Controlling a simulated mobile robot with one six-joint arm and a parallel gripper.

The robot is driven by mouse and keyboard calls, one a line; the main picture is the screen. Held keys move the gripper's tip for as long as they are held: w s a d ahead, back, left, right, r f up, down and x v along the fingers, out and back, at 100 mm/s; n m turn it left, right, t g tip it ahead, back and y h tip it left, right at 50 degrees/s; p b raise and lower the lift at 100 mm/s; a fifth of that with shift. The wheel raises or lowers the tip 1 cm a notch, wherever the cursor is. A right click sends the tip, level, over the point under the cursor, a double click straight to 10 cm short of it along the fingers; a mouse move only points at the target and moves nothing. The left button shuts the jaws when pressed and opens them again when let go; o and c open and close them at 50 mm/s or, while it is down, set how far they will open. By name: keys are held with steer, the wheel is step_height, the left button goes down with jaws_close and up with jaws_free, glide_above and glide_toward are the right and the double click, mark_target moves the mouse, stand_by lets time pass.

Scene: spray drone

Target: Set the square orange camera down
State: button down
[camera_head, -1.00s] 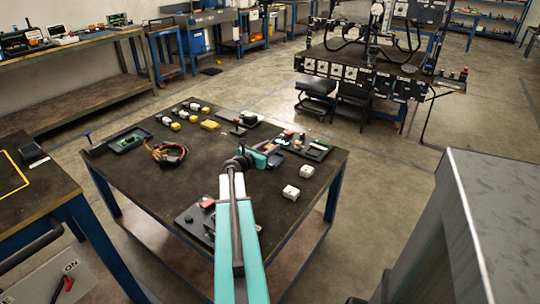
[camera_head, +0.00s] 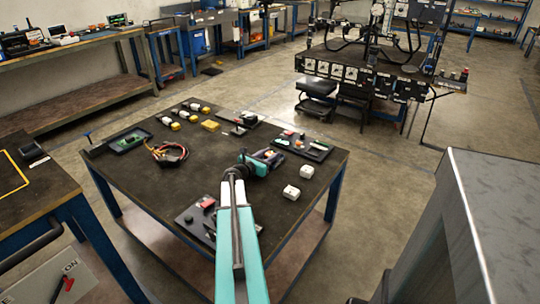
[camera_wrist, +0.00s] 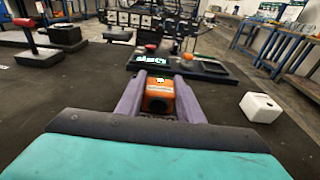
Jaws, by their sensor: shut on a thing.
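The square orange camera (camera_wrist: 158,97) sits between the two purple fingers of my gripper (camera_wrist: 158,90) in the wrist view, its dark round lens facing me. My gripper is shut on it. In the head view, my gripper (camera_head: 270,157) is over the right part of the dark worktable (camera_head: 200,178), close to the tabletop. The orange camera cannot be made out clearly there. I cannot tell whether its underside touches the table.
A dark tray (camera_head: 318,154) with small parts lies just beyond my gripper. White blocks (camera_head: 306,171) stand to its right; one shows in the wrist view (camera_wrist: 260,107). A wire bundle (camera_head: 168,153) and several yellow-and-white parts lie left. The table's middle is fairly clear.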

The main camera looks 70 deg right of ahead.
steer(key=shift+f, duration=0.15)
steer(key=c, duration=1.5)
jaws_free()
steer(key=shift+r, duration=0.25)
steer(key=shift+v, duration=3.75)
steer(key=shift+f, duration=0.1)
step_height(320, 180, up, 22)
steer(key=p, duration=2.1)
steer(key=shift+f+p, duration=0.1)
steer(key=shift+p, duration=0.2)
